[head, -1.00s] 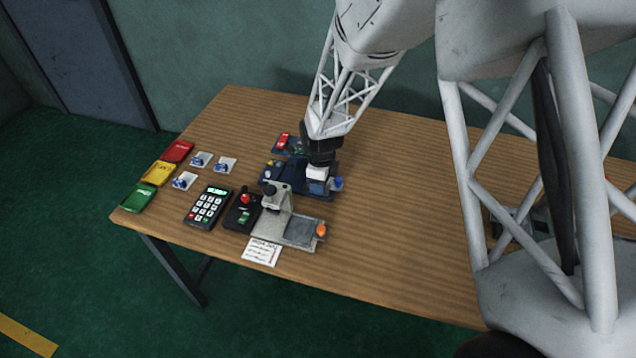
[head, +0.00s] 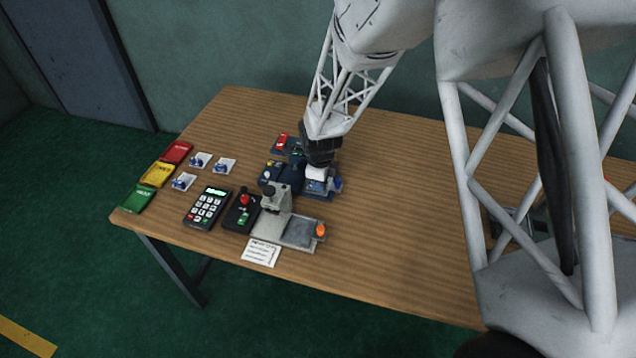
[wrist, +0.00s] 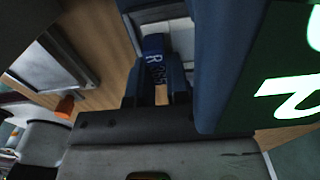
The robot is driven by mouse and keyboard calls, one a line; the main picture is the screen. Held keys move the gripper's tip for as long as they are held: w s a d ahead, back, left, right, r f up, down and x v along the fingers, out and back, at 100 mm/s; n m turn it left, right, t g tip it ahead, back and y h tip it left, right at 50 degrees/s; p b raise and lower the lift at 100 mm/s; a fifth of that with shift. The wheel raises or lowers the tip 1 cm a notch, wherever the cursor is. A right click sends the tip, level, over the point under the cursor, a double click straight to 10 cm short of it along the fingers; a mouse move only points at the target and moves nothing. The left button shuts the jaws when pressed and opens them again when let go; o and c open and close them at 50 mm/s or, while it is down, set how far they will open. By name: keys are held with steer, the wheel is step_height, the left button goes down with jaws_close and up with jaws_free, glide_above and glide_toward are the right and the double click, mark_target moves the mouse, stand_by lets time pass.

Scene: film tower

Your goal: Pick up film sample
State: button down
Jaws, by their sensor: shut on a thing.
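My gripper (wrist: 156,92) is shut on a blue tab with white lettering (wrist: 154,58), seen between its two fingers in the wrist view. The tab appears to belong to a film sample, but its full shape is hidden. In the head view my gripper (head: 317,186) is low over the blue device (head: 292,178) at the table's middle. A pale and blue patch shows under the hand there, too small to make out. Three other white cards with blue tops lie apart on the left: one (head: 200,160), a second (head: 224,166) and a third (head: 183,182).
A grey microscope-like stand (head: 276,199) with an orange knob (head: 320,230) is close in front. Left of it are a black box with a red knob (head: 243,200) and a keypad (head: 207,208). Red, yellow and green trays (head: 157,174) line the left edge.

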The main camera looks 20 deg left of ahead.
steer(key=shift+r, duration=0.1)
steer(key=shift+r, duration=0.75)
step_height(320, 180, up, 2)
steer(key=shift+r, duration=0.1)
steer(key=s+d, duration=0.2)
steer(key=s, duration=0.2)
steer(key=s+d, duration=0.3)
steer(key=s, duration=0.2)
steer(key=s+d+r, duration=0.1)
steer(key=s+d, duration=0.2)
steer(key=s, duration=0.1)
steer(key=shift+s+d, duration=0.25)
steer(key=shift+s, duration=0.05)
